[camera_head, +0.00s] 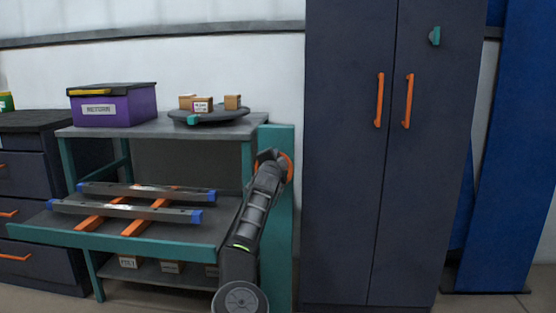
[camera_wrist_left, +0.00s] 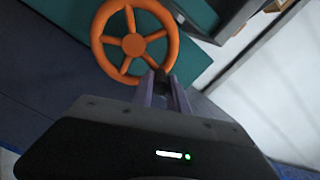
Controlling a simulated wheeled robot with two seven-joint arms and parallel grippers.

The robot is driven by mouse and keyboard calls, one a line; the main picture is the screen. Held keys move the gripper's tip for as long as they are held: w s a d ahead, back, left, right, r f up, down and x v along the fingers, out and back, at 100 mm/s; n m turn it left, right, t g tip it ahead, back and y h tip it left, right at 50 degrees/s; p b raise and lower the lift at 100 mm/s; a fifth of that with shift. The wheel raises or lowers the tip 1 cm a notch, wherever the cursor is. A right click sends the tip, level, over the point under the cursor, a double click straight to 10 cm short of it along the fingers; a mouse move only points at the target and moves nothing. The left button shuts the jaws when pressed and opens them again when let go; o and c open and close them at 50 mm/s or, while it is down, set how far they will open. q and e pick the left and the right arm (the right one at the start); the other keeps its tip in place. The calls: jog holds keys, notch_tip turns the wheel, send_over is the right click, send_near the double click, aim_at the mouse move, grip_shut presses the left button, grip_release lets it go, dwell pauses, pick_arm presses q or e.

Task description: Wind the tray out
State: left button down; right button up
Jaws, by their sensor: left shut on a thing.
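An orange handwheel (camera_wrist_left: 134,44) with spokes is mounted on a teal post (camera_head: 280,225) at the right side of the workbench. In the head view only an edge of the wheel (camera_head: 289,168) shows past my arm. My left gripper (camera_wrist_left: 163,85) is at the wheel's lower rim, shut on a small dark handle (camera_wrist_left: 161,78) there; the fingers hide much of it. In the head view my left gripper (camera_head: 272,158) is partly hidden by its own wrist. The grey tray (camera_head: 190,231) with a teal front edge sticks out of the bench under its top. My right gripper is not in view.
Two blue-ended rails and orange bars (camera_head: 135,224) lie on the tray. A purple box (camera_head: 113,104) and a dark turntable (camera_head: 210,117) with small cartons stand on the bench top. A tall dark cabinet (camera_head: 340,220) stands right of the post. Drawers (camera_head: 40,190) stand at left.

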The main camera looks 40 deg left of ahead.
pick_arm(q)
jog(key=shift+s+a+r, duration=0.1)
jog(key=shift+r, duration=0.05)
jog(key=c, duration=1.3)
grip_release()
jog(key=b+v, duration=0.6)
jog(key=v, duration=0.1)
jog(key=shift+s+d, duration=0.2)
jog(key=shift+d, duration=0.05)
